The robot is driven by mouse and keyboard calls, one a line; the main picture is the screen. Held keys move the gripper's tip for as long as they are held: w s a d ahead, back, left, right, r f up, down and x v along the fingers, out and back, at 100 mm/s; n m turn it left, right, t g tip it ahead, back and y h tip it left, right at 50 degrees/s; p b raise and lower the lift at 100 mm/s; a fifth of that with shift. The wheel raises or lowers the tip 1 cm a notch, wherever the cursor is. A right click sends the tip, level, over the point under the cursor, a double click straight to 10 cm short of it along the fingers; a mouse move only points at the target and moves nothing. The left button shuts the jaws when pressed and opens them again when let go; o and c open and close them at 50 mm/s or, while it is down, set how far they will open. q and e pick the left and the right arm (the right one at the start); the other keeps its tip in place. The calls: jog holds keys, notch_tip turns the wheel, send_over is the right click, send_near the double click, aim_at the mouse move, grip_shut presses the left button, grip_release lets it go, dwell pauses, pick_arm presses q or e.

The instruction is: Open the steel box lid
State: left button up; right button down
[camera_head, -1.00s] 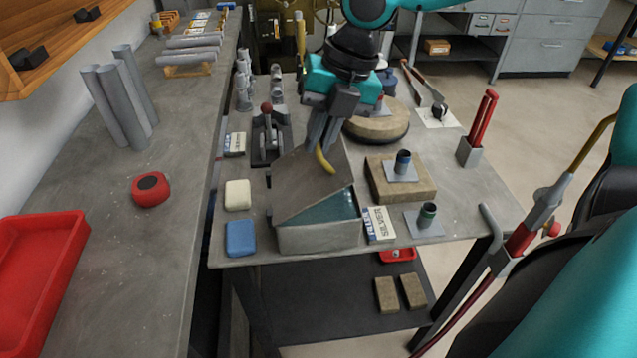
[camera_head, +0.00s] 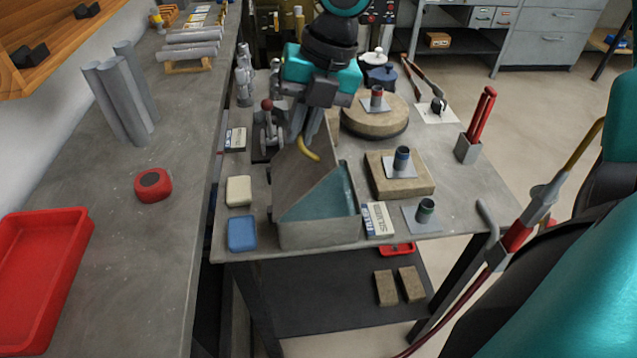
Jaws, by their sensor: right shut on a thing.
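The steel box (camera_head: 320,233) stands near the front edge of the small metal table. Its grey lid (camera_head: 297,182) is tilted up steeply, hinged along the box's left side. The teal inside shows through the gap on the right. A curved yellow handle (camera_head: 308,151) is on the lid's raised edge. My right gripper (camera_head: 303,140) comes down from above and is shut on this handle. Its fingertips partly cover the handle's upper end. My left gripper is not in view.
A white block (camera_head: 238,190) and a blue block (camera_head: 242,233) lie left of the box. A toggle clamp (camera_head: 268,130) stands behind them, near the lid's left. A filler packet (camera_head: 378,219) and a wooden block (camera_head: 412,187) with a metal stub are on the right.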

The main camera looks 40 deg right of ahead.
jog(key=shift+w+a+r, duration=0.3)
jog(key=shift+a+r, duration=0.05)
jog(key=shift+a, duration=0.25)
jog(key=shift+w+a+r+p, duration=0.1)
jog(key=shift+w+a+p, duration=0.25)
jog(key=shift+a, duration=0.15)
jog(key=shift+w+a+r+p, duration=0.15)
jog(key=shift+w+a, duration=0.15)
jog(key=shift+a, duration=0.3)
jog(key=shift+w+a+p, duration=0.15)
jog(key=shift+w+a, duration=0.1)
jog(key=shift+a, duration=0.3)
jog(key=shift+w+a, duration=0.35)
jog(key=shift+a, duration=0.25)
jog(key=shift+w+a, duration=0.3)
jog(key=shift+a, duration=0.25)
